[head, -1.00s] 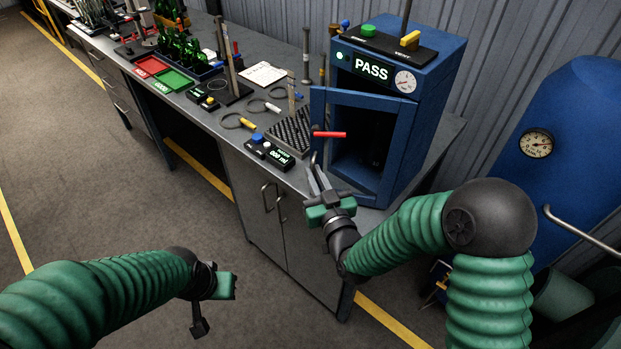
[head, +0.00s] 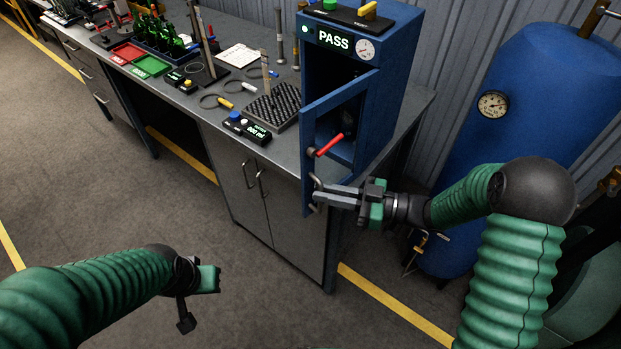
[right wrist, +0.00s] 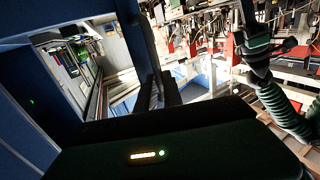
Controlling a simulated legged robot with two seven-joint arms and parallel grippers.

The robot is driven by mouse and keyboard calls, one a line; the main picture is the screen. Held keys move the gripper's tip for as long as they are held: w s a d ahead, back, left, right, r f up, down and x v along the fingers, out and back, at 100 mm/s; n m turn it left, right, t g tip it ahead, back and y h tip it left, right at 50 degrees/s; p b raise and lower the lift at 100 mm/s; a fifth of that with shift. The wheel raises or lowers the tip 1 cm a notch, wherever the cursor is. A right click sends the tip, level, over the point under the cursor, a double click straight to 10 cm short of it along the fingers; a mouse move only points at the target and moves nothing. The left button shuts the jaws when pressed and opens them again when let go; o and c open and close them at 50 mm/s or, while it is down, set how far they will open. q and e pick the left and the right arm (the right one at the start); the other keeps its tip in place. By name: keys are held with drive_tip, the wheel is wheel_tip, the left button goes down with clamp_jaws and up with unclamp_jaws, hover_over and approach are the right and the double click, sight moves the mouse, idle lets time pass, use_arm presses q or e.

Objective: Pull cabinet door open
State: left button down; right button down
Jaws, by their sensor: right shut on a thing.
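The blue cabinet (head: 392,75) with the lit PASS display stands on the workbench's right end. Its blue framed door (head: 308,160) is swung partly open toward me, hinged on its right side.
Left of the door, the workbench (head: 225,138) holds a small meter (head: 246,128), a black perforated mat (head: 272,106), cable loops and bottles. Grey lower cupboards (head: 262,190) stand below. A large blue tank (head: 540,90) is at right. The floor in front is clear.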

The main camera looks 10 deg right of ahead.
drive_tip(key=s+d+n+g+p, duration=0.1)
drive_tip(key=s+d, duration=0.2)
drive_tip(key=d, duration=0.3)
drive_tip(key=shift+r, duration=0.2)
drive_tip(key=shift+d, duration=0.1)
drive_tip(key=c, duration=1.6)
unclamp_jaws()
drive_tip(key=shift+o, duration=0.6)
drive_tip(key=shift+w+d+f+g, duration=0.1)
drive_tip(key=shift+d+f+g, duration=0.05)
drive_tip(key=shift+g, duration=0.15)
drive_tip(key=b+v, duration=0.2)
drive_tip(key=v, duration=1.5)
drive_tip(key=shift+f, duration=0.4)
